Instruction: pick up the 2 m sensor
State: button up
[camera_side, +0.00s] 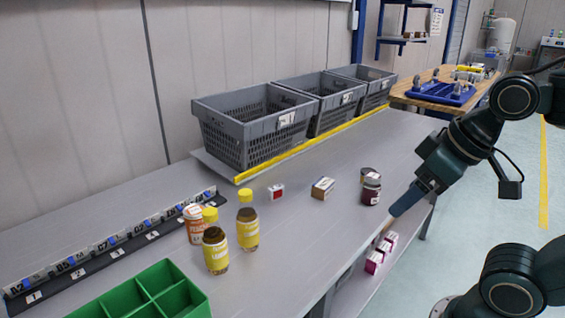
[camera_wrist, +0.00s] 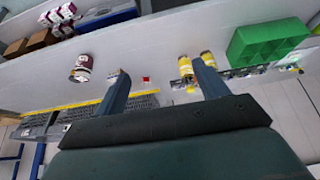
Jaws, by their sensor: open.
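I cannot read a label that identifies the 2 m sensor. Two small boxes lie on the grey bench: a red-and-white one (camera_side: 276,192) and a tan-and-white one with a dark blue edge (camera_side: 323,188). A small red-and-white item also shows in the wrist view (camera_wrist: 146,79), between the fingers in the picture but well beyond them. My gripper (camera_side: 393,213) is at the bench's right edge, close to the dark jars. In the wrist view my gripper (camera_wrist: 160,68) has its two fingers wide apart, with nothing held between them.
Dark jars (camera_side: 371,190) stand near my gripper. Yellow-capped bottles (camera_side: 248,227), a green divided tray (camera_side: 168,289) and a numbered label rack (camera_side: 110,248) are at left. Grey crates (camera_side: 245,137) line the back behind a yellow strip. Pink-and-white boxes (camera_side: 375,261) sit below the bench top.

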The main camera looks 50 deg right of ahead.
jog(key=m+g+h, duration=0.1)
jog(key=m, duration=0.2)
send_over(276, 187)
jog(key=s+a, duration=0.1)
jog(key=s, duration=0.4)
notch_tip(276, 187, down, 12)
jog(key=shift+a, duration=0.15)
jog(key=shift+f, duration=0.15)
jog(key=shift+x, duration=4.2)
